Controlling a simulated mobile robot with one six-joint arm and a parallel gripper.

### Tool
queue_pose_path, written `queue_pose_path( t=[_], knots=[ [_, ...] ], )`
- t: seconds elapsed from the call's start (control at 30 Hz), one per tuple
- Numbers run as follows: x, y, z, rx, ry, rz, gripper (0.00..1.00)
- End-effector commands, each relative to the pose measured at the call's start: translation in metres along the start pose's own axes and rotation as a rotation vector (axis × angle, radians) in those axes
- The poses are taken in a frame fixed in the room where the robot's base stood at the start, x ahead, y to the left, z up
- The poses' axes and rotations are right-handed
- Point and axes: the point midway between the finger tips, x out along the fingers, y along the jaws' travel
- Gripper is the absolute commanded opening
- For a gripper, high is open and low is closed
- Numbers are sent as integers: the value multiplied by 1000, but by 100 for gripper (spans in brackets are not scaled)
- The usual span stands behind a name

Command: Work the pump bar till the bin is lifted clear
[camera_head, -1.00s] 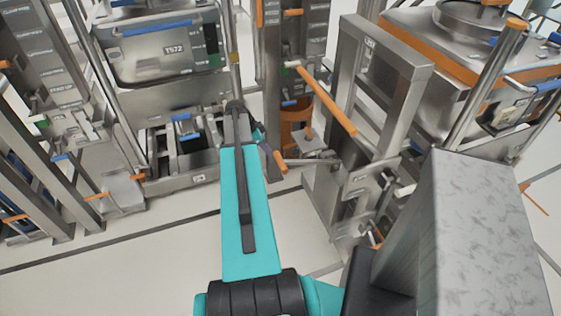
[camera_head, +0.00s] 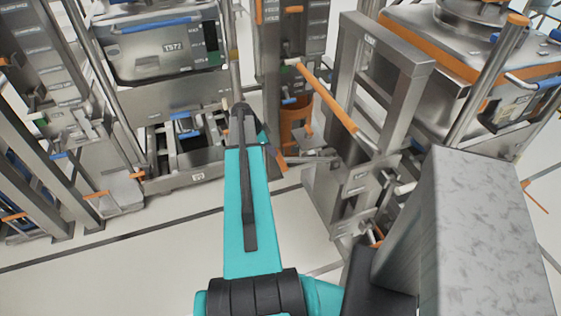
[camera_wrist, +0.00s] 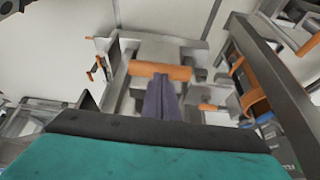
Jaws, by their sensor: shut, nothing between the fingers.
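In the wrist view my gripper (camera_wrist: 162,98) is shut and empty, its dark fingers together. Its fingertips overlap the lower edge of a short orange bar (camera_wrist: 145,68), which lies crosswise; I cannot tell whether they touch it. In the head view an orange grip (camera_head: 281,161) on a thin metal rod shows just right of my forearm's far end, seemingly the same pump bar. My fingers are hidden there behind the arm. A steel bin (camera_head: 150,70) with a blue handle stands at the back left. Another orange-edged bin (camera_head: 450,88) stands high at the right; I cannot tell which bin the bar works.
A steel frame (camera_head: 398,105) stands right of the arm, with a long orange bar (camera_head: 325,95) beside it. Steel racks (camera_head: 25,178) fill the left. A grey block (camera_head: 478,235) is close at the lower right. Pale floor (camera_head: 130,250) is open at the lower left.

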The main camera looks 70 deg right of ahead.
Motion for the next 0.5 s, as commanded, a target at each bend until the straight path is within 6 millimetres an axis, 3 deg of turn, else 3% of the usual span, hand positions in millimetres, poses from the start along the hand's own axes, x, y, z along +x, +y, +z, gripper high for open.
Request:
queue_pose_path(
  t=[0.2,0.5],
  knots=[
    [23,0,0,0,0,2,0],
    [37,0,-1,0,1,0,0]
  ],
)
